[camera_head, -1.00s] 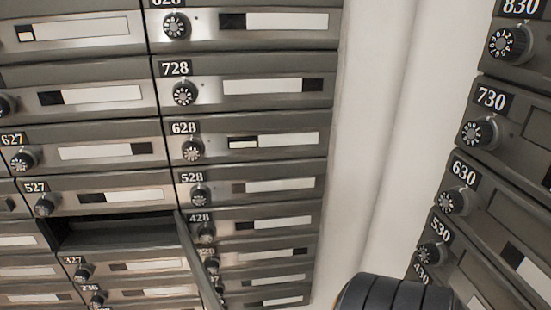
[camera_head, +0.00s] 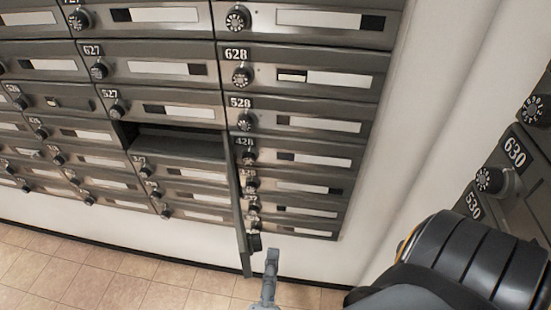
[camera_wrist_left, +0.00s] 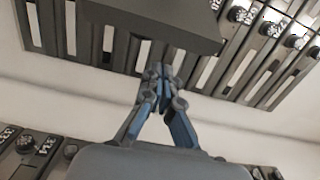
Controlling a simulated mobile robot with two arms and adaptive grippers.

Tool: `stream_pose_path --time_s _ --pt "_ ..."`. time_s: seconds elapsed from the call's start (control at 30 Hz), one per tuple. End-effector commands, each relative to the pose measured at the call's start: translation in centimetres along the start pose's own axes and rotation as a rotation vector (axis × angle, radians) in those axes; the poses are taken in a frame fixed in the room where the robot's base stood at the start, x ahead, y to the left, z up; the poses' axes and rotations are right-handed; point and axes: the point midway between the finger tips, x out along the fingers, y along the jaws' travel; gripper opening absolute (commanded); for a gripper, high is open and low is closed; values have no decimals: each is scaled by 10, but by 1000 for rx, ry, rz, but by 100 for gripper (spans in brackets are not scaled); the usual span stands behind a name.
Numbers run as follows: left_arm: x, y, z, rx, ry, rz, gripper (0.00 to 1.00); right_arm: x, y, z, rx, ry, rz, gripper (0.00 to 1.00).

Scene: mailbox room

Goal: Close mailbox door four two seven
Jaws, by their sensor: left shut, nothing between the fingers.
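The open compartment (camera_head: 180,143) sits below box 527 and left of box 428, its dark inside showing. Its door (camera_head: 240,215) is swung out from the right side and shows nearly edge-on; its number is not visible. My left gripper (camera_head: 271,258) is shut and empty, just right of the door's lower outer end. In the left wrist view, the closed fingertips (camera_wrist_left: 165,78) are close to a dark panel (camera_wrist_left: 150,22), which looks like the door. I cannot tell whether they touch. My right gripper is not in view.
Closed boxes with round dials surround the opening, including box 528 (camera_head: 300,120). Another mailbox bank (camera_head: 505,185) stands at the right, past a white wall (camera_head: 440,90). Tiled floor (camera_head: 90,275) is clear below.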

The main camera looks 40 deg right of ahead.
Motion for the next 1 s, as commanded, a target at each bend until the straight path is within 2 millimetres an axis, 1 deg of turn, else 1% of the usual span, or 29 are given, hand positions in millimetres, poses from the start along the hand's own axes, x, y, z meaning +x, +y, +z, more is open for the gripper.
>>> stream_pose_path --time_s 0.03,0.1,0.23,0.63,0.77,0.87,1.0 --pt "-4 -1 9 6 -1 3 0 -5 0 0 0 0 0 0" --pt "-7 0 16 5 0 3 0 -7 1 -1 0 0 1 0" --pt "-10 0 24 3 1 2 0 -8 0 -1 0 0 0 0" --pt "-11 1 27 1 1 2 0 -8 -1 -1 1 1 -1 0" --pt "-12 1 31 3 9 2 0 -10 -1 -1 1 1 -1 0" --pt "-15 0 38 6 28 1 0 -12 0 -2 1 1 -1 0" --pt "-21 -1 56 9 75 3 0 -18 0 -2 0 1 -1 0"
